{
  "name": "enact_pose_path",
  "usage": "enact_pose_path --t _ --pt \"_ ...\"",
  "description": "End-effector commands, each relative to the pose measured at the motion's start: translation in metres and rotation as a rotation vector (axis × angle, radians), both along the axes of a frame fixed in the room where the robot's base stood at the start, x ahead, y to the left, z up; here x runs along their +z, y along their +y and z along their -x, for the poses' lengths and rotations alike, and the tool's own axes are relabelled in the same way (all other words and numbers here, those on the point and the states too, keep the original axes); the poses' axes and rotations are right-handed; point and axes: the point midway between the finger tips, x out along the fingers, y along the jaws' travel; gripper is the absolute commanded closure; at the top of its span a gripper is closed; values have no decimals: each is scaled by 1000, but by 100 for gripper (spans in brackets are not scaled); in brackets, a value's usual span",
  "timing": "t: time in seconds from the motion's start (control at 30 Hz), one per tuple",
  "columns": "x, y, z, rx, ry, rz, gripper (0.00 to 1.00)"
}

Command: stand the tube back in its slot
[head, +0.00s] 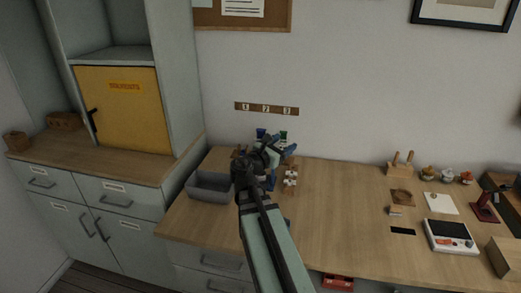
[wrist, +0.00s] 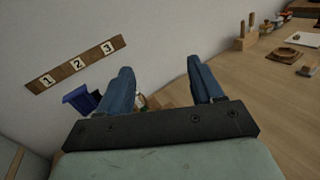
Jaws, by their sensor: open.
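My gripper (head: 281,165) is over the back left of the bench, near the wall. Its two blue fingers stand wide apart with nothing held between them, as the wrist view also shows (wrist: 160,68). A blue-topped item (head: 261,133) and a green-topped item (head: 283,135) show just behind the gripper. A wooden piece with white parts (head: 290,179) stands just right of the fingers. In the wrist view a blue object (wrist: 80,98) is left of the left finger. My arm and fingers hide much of this spot; I cannot tell which item is the tube or where its slot is.
A number strip (head: 266,108) marked 1, 2, 3 is on the wall above. A grey bin (head: 208,187) sits to the left on the bench. The bench middle (head: 340,200) is clear. A scale (head: 450,237) and small items stand at the right.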

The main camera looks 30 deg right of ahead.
Motion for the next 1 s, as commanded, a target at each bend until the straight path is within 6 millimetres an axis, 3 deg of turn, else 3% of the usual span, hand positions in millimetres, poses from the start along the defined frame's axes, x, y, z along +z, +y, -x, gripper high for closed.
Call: enact_pose_path --t 0.17,0.67,1.0 --pt "9 4 -11 123 -2 -16 34" --pt "13 54 -70 529 90 56 34" --pt "14 44 -85 538 115 76 34"
